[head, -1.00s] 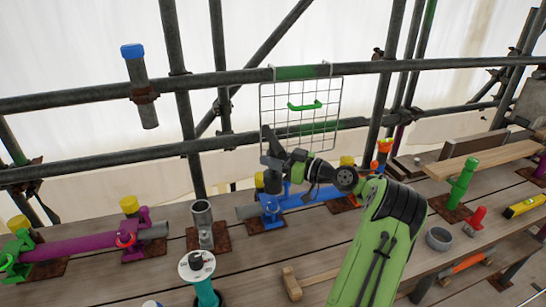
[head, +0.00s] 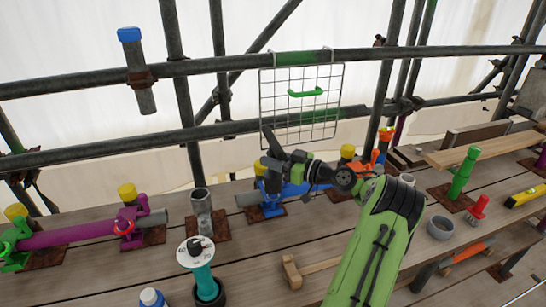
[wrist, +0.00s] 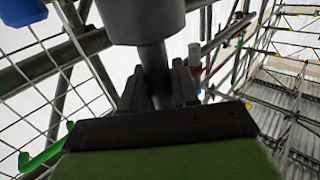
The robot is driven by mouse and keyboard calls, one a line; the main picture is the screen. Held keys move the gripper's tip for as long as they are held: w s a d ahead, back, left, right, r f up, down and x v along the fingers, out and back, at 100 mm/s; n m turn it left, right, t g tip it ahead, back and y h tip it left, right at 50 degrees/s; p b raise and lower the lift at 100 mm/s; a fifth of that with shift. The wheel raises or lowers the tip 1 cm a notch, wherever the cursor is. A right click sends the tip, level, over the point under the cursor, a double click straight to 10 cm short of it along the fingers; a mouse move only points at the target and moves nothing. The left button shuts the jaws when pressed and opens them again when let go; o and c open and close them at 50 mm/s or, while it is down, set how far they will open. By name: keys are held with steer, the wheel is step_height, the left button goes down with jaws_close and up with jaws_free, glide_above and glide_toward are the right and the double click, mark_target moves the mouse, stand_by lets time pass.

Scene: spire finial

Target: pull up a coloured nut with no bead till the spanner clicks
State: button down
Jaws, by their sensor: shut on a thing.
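My gripper (head: 270,168) is over the back of the bench, above the blue coupler (head: 262,208). In the wrist view its jaws (wrist: 158,90) are shut on a dark grey shaft (wrist: 153,58), with a thicker grey cylinder (wrist: 143,15) beyond it. I cannot tell whether this is the spanner. A purple coupler (head: 130,228) with a red ring is to the left, and a green coupler (head: 12,245) at the far left. Yellow caps (head: 127,193) sit on several couplers. An orange coupler (head: 383,145) is right of my gripper. Nuts and beads are too small to tell apart.
A wire panel (head: 302,115) with a green handle hangs on the rails behind. A grey tube (head: 201,210) and a white dial on a teal stem (head: 205,272) stand left of the arm. A mallet (head: 292,273), grey ring (head: 440,228) and green post (head: 463,172) are nearby.

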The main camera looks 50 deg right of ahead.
mark_target(273, 144)
steer(key=shift+f+b, duration=0.65)
steer(key=shift+f, duration=0.8)
steer(key=m+h, duration=0.1)
steer(key=h, duration=0.1)
steer(key=m+h, duration=0.2)
steer(key=shift+a+r+t+h, duration=0.15)
steer(key=shift+t+h, duration=0.15)
steer(key=shift+f+m+h+b, duration=0.2)
steer(key=shift+m+h+b, duration=0.5)
steer(key=shift+h, duration=0.4)
steer(key=shift+m+g+h+b, duration=0.4)
steer(key=shift+m+h+b, duration=0.5)
steer(key=shift+h, duration=0.6)
steer(key=shift+m+h, duration=0.3)
steer(key=shift+r+p, duration=2.35)
steer(key=shift+r, duration=1.6)
